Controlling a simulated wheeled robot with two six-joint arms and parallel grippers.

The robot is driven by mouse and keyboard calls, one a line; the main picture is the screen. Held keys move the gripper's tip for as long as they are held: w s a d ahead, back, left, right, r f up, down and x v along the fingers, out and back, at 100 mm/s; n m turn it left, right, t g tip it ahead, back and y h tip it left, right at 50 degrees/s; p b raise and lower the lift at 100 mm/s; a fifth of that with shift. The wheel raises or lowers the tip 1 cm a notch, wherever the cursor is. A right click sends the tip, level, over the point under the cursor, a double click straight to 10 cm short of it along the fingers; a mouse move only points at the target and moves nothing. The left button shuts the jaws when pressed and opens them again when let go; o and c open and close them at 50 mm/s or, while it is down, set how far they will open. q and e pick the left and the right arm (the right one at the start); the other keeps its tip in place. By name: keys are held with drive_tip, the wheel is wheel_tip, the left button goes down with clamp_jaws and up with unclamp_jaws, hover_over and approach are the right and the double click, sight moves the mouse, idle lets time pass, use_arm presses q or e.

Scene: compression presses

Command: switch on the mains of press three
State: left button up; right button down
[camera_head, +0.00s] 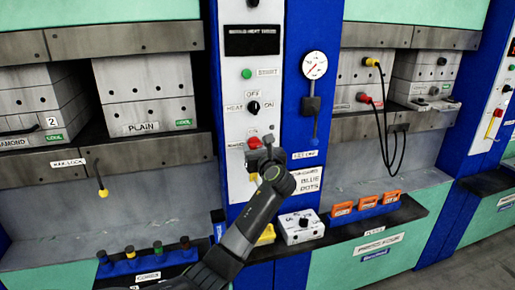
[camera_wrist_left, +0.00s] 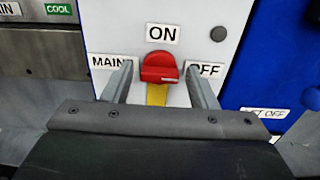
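The red mains switch (camera_wrist_left: 160,68) sits on a yellow plate (camera_wrist_left: 157,95) on a white panel. It has an ON label (camera_wrist_left: 162,33) above it, a MAIN label at its left and an OFF label (camera_wrist_left: 205,70) at its right. In the head view the red switch (camera_head: 254,142) shows just above my left gripper (camera_head: 264,158). In the left wrist view my left gripper (camera_wrist_left: 160,82) is open, with one finger on each side of the switch and visible gaps. I cannot tell which label the switch points to. My right gripper is not in view.
The white panel (camera_head: 240,100) also carries a green start button (camera_head: 246,74) and a black heat knob (camera_head: 253,107). A blue column (camera_head: 300,110) with a gauge (camera_head: 314,65) stands at its right. A white box with a knob (camera_head: 299,227) sits on the ledge below.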

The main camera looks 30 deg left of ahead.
use_arm(q)
drive_tip(key=c, duration=0.8)
drive_tip(key=shift+n, duration=0.4)
drive_tip(key=n, duration=0.3)
drive_tip(key=shift+p, duration=0.35)
drive_tip(key=n, duration=0.3)
drive_tip(key=shift+s+a+f+n, duration=0.1)
drive_tip(key=shift+n, duration=0.2)
drive_tip(key=n+b, duration=0.2)
drive_tip(key=n, duration=0.2)
drive_tip(key=shift+f+n, duration=0.15)
drive_tip(key=shift+n, duration=0.15)
drive_tip(key=n+b, duration=0.2)
drive_tip(key=n, duration=0.3)
drive_tip(key=shift+f+n+b, duration=0.1)
drive_tip(key=shift+n+b, duration=0.2)
